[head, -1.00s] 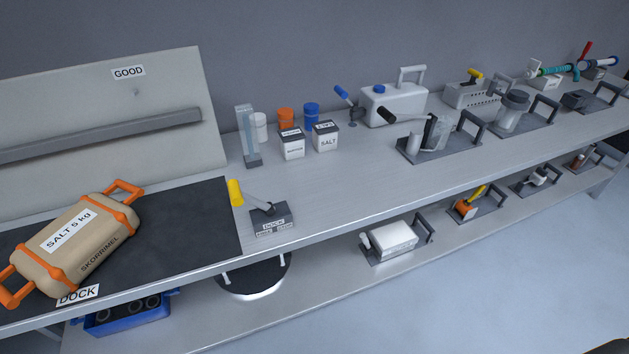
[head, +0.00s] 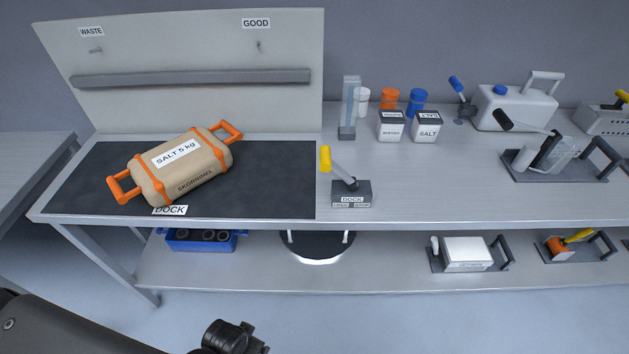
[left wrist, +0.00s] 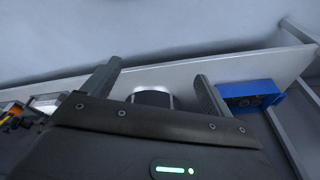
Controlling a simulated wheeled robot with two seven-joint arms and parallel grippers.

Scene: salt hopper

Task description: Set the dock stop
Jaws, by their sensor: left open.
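The dock stop is a dark grey block (head: 351,193) labelled DOCK, with a lever ending in a yellow handle (head: 325,159) that leans up and to the left. It stands on the bench just right of the black dock mat (head: 270,195). The tan and orange salt pack (head: 185,166), labelled SALT 5 kg, lies tilted on the mat. My left gripper (left wrist: 151,80) is open and empty in the left wrist view, its two fingers spread before the lower shelf. In the head view my left arm shows at the bottom left, short of the bench. My right gripper is not in view.
A backboard with WASTE and GOOD labels (head: 256,23) rises behind the mat. Small labelled boxes (head: 391,127) and a white canister (head: 516,106) stand to the right. The lower shelf holds a blue bin (head: 198,246) and a round dark item (head: 318,247). Floor in front is clear.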

